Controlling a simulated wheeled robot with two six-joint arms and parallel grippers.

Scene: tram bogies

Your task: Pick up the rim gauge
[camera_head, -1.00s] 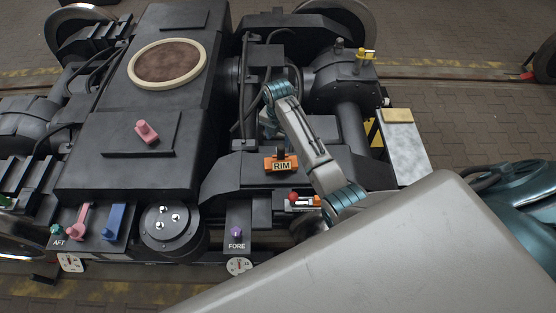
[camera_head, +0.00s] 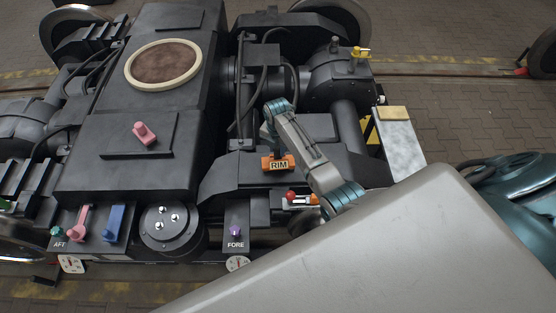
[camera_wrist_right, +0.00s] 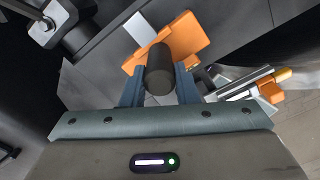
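The rim gauge is an orange block (camera_head: 270,163) with a RIM label and a black round handle. It is at the bogie's dark frame, right of centre in the head view. In the right wrist view its orange body (camera_wrist_right: 185,38) lies beyond the handle. My right gripper (camera_wrist_right: 160,82) has a blue-grey finger on each side of the handle, with no clear gap, and looks shut on it. In the head view my right gripper (camera_head: 272,140) is small and partly hidden at the gauge. I cannot tell whether the gauge is lifted. My left gripper is not in view.
A metal tool with a red knob (camera_head: 290,195) and orange part lies just right of and below the gauge. A purple knob (camera_head: 235,231) stands by the FORE label. Pink (camera_head: 76,222) and blue (camera_head: 114,222) pieces stand near AFT. A pale plate (camera_head: 402,150) is at right.

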